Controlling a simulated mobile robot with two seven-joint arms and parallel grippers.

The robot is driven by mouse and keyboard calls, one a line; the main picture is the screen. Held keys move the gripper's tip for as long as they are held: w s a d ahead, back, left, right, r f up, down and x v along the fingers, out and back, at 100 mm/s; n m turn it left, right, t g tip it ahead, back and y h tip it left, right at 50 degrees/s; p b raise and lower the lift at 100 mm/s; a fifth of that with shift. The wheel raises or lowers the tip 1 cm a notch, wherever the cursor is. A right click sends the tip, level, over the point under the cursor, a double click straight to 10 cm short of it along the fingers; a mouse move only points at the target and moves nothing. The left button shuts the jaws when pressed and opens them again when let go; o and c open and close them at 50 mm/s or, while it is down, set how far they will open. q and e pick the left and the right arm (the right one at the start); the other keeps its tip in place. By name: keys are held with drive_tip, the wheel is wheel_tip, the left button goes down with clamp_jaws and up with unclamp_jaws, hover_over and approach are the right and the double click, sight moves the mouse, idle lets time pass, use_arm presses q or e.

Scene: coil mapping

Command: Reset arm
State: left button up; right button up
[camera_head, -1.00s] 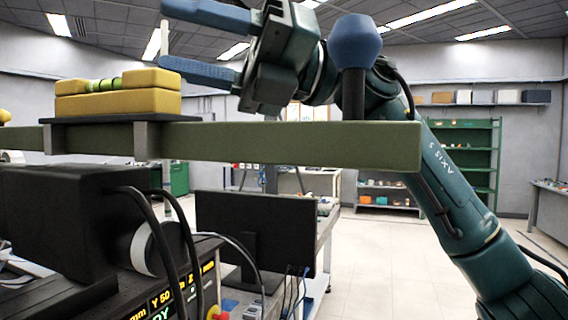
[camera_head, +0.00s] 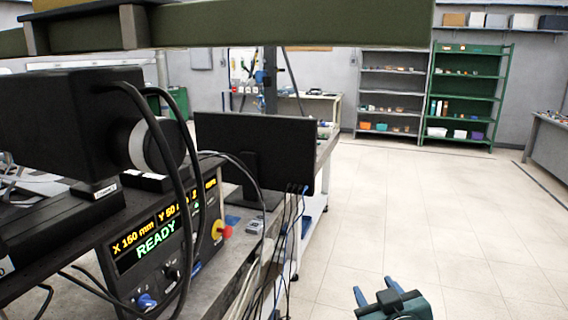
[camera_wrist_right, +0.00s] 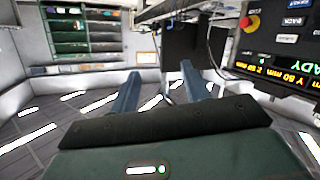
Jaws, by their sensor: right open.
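My right gripper (camera_head: 373,287) shows at the bottom of the head view, right of centre, low over the pale floor. Its two blue fingers are apart with nothing between them. The right wrist view also shows the open fingers (camera_wrist_right: 160,72), with the room appearing upside down behind them. Most of my right arm is out of the head view. My left gripper is not in view.
A green beam (camera_head: 300,25) crosses the top. At left are a black box-shaped device (camera_head: 60,120), a control panel (camera_head: 150,245) reading READY, a monitor (camera_head: 255,150) and hanging cables. Shelves (camera_head: 465,95) stand at the back. The floor (camera_head: 440,220) at right is clear.

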drive_tip(key=s+d+f+m+g, duration=0.1)
drive_tip(key=s+f+g, duration=0.4)
drive_tip(key=s, duration=0.4)
drive_tip(key=s+d+f+g, duration=0.2)
drive_tip(key=s+f+g, duration=0.1)
drive_tip(key=s+f, duration=0.4)
drive_tip(key=s+d+f+m+g, duration=0.1)
drive_tip(key=s+f+g, duration=0.35)
drive_tip(key=s, duration=0.55)
drive_tip(key=w+a+f+n+t+y, duration=0.1)
drive_tip(key=w+a+f+t+y, duration=0.1)
drive_tip(key=w+a+f+t, duration=0.3)
drive_tip(key=shift+w+a+f+t+y, duration=0.35)
drive_tip(key=shift+a+f+t, duration=0.4)
drive_tip(key=shift+f+t, duration=0.65)
drive_tip(key=shift+d, duration=0.1)
drive_tip(key=shift+c, duration=1.2)
